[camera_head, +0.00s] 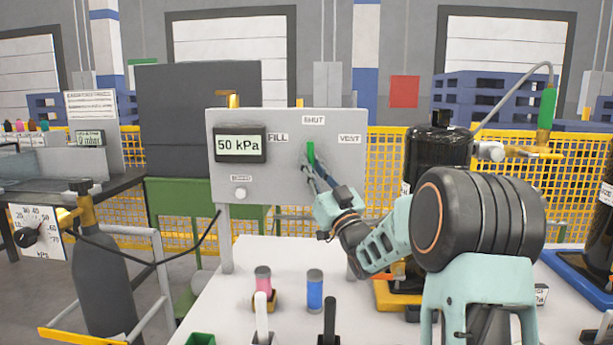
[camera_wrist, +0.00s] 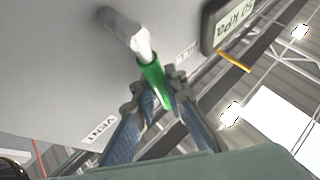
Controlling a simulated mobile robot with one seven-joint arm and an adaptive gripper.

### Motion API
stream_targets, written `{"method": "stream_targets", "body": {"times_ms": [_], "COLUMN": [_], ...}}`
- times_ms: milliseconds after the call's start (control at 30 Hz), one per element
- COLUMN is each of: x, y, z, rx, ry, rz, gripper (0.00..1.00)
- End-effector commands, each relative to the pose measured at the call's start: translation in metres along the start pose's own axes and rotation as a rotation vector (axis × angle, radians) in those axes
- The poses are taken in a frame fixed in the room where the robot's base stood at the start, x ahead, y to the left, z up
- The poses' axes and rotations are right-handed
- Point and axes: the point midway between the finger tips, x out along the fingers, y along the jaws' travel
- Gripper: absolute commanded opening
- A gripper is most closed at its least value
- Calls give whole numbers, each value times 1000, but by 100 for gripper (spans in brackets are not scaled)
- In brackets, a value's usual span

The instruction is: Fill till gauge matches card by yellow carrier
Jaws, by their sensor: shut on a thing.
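A grey panel (camera_head: 285,180) carries a display (camera_head: 240,145) reading 50 kPa and labels FILL, SHUT and VENT. Its green valve handle (camera_head: 310,152) stands upright, below the SHUT label. My gripper (camera_head: 312,172) is shut on the green handle; in the wrist view the fingers lie on both sides of the green handle (camera_wrist: 152,84). The display (camera_wrist: 228,22) also shows there, tilted. A black cylinder (camera_head: 425,150) stands behind my arm, above a yellow carrier (camera_head: 395,297) partly hidden by the arm. A small white card (camera_head: 541,294) lies right of my arm, its writing too small to read.
On the white table (camera_head: 240,265) stand a pink vial (camera_head: 263,281), a blue vial (camera_head: 315,290) and dark and white upright handles. A blue carrier (camera_head: 570,280) stands at right.

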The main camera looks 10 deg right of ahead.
Motion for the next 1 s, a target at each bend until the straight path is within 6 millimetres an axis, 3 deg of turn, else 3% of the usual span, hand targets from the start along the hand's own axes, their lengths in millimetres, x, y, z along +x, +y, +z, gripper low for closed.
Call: {"method": "stream_targets", "body": {"times_ms": [567, 600, 667, 1000], "x": [-2, -2, -2, -4], "y": [2, 2, 2, 2], "z": [1, 1, 1, 0], "rx": [26, 26, 26, 25], "ry": [16, 16, 16, 17], "rz": [17, 17, 17, 17], "gripper": [0, 13, 19, 20]}}
